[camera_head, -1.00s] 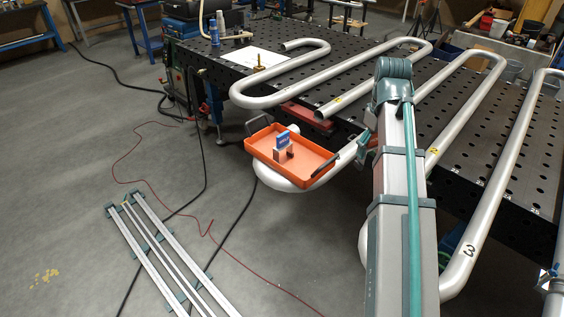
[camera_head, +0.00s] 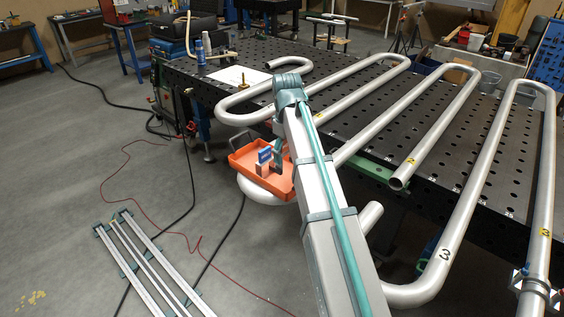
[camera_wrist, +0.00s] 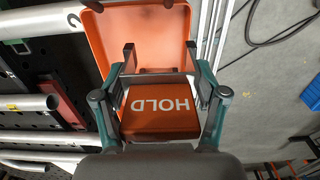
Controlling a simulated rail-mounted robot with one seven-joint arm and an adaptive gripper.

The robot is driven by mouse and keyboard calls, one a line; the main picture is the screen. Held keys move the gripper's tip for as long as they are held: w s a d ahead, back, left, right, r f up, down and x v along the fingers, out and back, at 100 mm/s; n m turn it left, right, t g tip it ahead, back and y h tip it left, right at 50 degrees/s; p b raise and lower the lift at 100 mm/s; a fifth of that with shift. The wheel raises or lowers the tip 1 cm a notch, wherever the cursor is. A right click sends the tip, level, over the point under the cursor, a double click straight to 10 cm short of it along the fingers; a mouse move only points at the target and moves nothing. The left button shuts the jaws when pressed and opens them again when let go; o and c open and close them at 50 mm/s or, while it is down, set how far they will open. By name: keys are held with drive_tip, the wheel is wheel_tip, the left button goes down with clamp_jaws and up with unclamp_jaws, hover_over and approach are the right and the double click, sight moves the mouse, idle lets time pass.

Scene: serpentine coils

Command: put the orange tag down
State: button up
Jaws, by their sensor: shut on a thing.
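The orange tag (camera_wrist: 158,112), marked "HOLD", is held in my gripper (camera_wrist: 160,62) in the wrist view. The fingers are shut on its two sides. An orange tray (camera_wrist: 118,35) lies behind the tag in that view.
Silver serpentine pipes (camera_head: 370,88) cover much of the perforated black table (camera_head: 235,52). Rails (camera_head: 150,265) and cables lie on the floor at left. A white sheet (camera_head: 238,75) lies on the table.

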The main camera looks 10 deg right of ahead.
drive_tip(key=shift+w+d+f+p, duration=0.1)
drive_tip(key=shift+w+f+p, duration=0.35)
drive_tip(key=shift+w+f, duration=0.8)
drive_tip(key=shift+w+d+f+p, duration=0.1)
drive_tip(key=shift+w+f+p, duration=0.45)
drive_tip(key=shift+f, duration=1.3)
drive_tip(key=shift+w+d+f+p, duration=0.1)
drive_tip(key=shift+w+f+p, duration=0.2)
drive_tip(key=shift+w+f, duration=1)
drive_tip(key=shift+s+f, duration=0.25)
drive_tip(key=shift+f, duration=0.05)
drive_tip(key=shift+f, duration=0.1)
drive_tip(key=o, duration=1.3)
drive_tip(key=shift+r+b, duration=1.45)
drive_tip(key=shift+r, duration=4.75)
